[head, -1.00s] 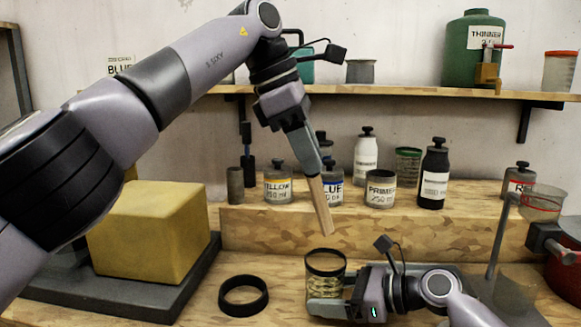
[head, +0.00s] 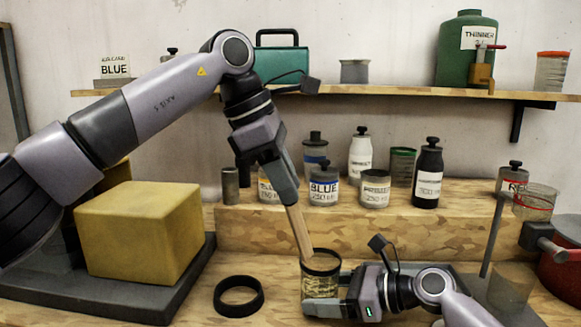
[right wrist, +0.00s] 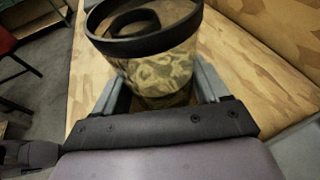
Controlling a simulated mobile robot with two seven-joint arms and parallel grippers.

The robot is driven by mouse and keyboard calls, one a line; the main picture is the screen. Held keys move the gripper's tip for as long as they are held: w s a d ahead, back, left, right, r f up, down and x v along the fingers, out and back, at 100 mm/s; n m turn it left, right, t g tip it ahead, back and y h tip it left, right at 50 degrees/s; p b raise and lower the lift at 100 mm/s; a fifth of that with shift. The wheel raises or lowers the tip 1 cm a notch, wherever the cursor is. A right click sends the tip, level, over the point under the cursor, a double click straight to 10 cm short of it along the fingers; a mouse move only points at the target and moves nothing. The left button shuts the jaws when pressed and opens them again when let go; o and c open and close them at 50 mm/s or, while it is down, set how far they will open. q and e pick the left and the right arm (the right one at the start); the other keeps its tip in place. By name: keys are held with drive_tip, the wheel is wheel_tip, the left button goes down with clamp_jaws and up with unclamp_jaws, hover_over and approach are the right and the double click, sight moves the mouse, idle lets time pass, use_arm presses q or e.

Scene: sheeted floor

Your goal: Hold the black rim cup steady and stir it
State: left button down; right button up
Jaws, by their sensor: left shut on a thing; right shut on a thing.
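The black rim cup (head: 321,284) is clear-walled with a mottled pale lower part. It stands upright at the front of the bench. My right gripper (head: 323,301) is shut around its lower body; the wrist view shows a finger on each side of the cup (right wrist: 155,68). My left gripper (head: 290,197) is shut on a flat wooden stir stick (head: 299,232), tilted with its lower end down and right. That end meets the left part of the cup's rim in the head view. I cannot tell whether it is inside; the wrist view shows no stick.
A loose black ring (head: 239,310) lies left of the cup. A yellow block (head: 140,235) on a dark slab (head: 195,270) is further left. Labelled jars, such as BLUE (head: 323,190), stand on a raised step (head: 400,225) behind. A clear red-banded cup (head: 535,202) is at right.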

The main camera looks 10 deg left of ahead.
sight(308, 236)
use_arm(q)
drive_tip(key=shift+a+x, duration=0.15)
drive_tip(key=shift+x, duration=0.75)
drive_tip(key=shift+a+x, duration=0.1)
drive_tip(key=shift+x, duration=1.85)
drive_tip(key=shift+f, duration=0.5)
drive_tip(key=shift+a+x, duration=0.2)
drive_tip(key=shift+x, duration=0.8)
drive_tip(key=shift+a+x, duration=0.2)
drive_tip(key=shift+x, duration=0.8)
drive_tip(key=shift+f, duration=0.2)
drive_tip(key=shift+w+d+r, duration=0.1)
drive_tip(key=shift+w+d, duration=0.15)
drive_tip(key=shift+d, duration=0.25)
drive_tip(key=shift+s+d, duration=0.1)
drive_tip(key=shift+s, duration=0.1)
